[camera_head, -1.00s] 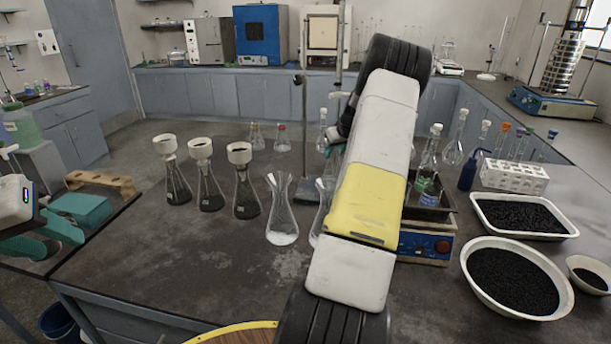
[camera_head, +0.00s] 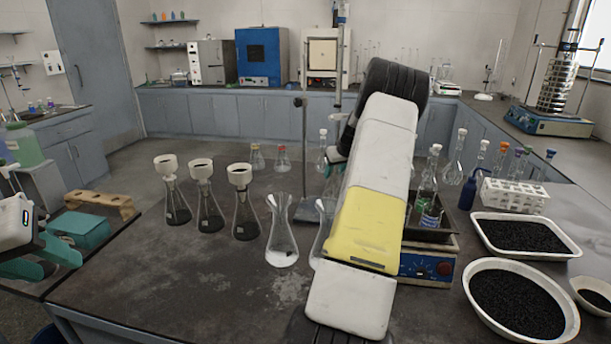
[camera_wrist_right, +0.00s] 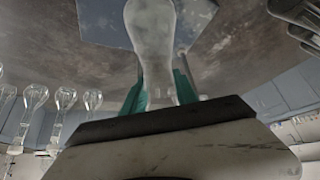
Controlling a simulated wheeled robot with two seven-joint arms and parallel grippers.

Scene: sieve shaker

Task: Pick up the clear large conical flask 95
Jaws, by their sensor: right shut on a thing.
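A clear glass flask (camera_wrist_right: 153,45) stands between the teal fingers of my right gripper (camera_wrist_right: 160,92) in the right wrist view, and the fingers are shut on it. In the head view my right arm hides most of this grip; only a teal bit of the right gripper (camera_head: 336,162) shows. A clear large conical flask (camera_head: 282,240) stands upright on the table left of the arm. Another clear conical flask (camera_head: 321,238) is partly behind the arm; I cannot tell whether it is the held one. My left gripper (camera_head: 42,262) is open and empty at the far left.
Several dark-filled flasks with white funnels (camera_head: 240,205) stand left of the clear flask. A metal stand (camera_head: 304,160) is behind. A blue hotplate (camera_head: 425,265) and basins of black grains (camera_head: 568,322) are at right. The front left of the table is clear.

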